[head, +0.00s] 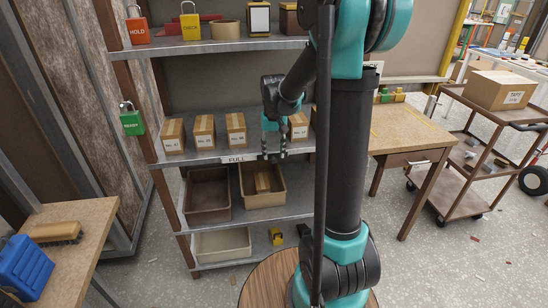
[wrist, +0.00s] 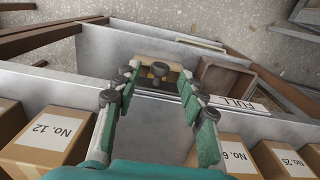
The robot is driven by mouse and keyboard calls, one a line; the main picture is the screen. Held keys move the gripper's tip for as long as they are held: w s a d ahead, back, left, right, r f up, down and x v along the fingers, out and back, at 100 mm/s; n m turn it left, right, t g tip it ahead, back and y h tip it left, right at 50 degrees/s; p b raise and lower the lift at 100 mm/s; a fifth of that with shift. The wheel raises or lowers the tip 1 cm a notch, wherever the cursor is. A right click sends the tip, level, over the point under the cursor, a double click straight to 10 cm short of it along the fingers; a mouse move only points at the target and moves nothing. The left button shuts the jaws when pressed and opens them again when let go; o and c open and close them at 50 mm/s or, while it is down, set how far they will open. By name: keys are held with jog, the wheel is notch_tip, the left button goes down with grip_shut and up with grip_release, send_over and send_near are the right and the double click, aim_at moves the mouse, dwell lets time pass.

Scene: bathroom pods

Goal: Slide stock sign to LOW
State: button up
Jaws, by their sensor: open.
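The stock sign (head: 238,159) is a small white plate reading FULL. It sits on the front edge of the middle shelf (head: 200,158). In the wrist view the sign (wrist: 240,104) lies along the shelf edge, to the right of my fingers. My gripper (head: 272,155) is at the shelf's front edge, just right of the sign in the head view. In the wrist view my gripper (wrist: 158,76) has its fingers spread, with nothing held between them. It appears apart from the sign. No LOW marking is readable in either view.
Labelled cartons stand behind the edge, including No. 12 (wrist: 45,135) and No. 6 (wrist: 235,155), close on both sides of my fingers. A brown bin (head: 207,195) and a tan bin (head: 263,184) sit on the shelf below. A wooden table (head: 410,130) stands to the right.

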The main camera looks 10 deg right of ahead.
aim_at(273, 159)
jog(key=shift+f, duration=1.2)
jog(key=shift+c, duration=0.6)
grip_shut()
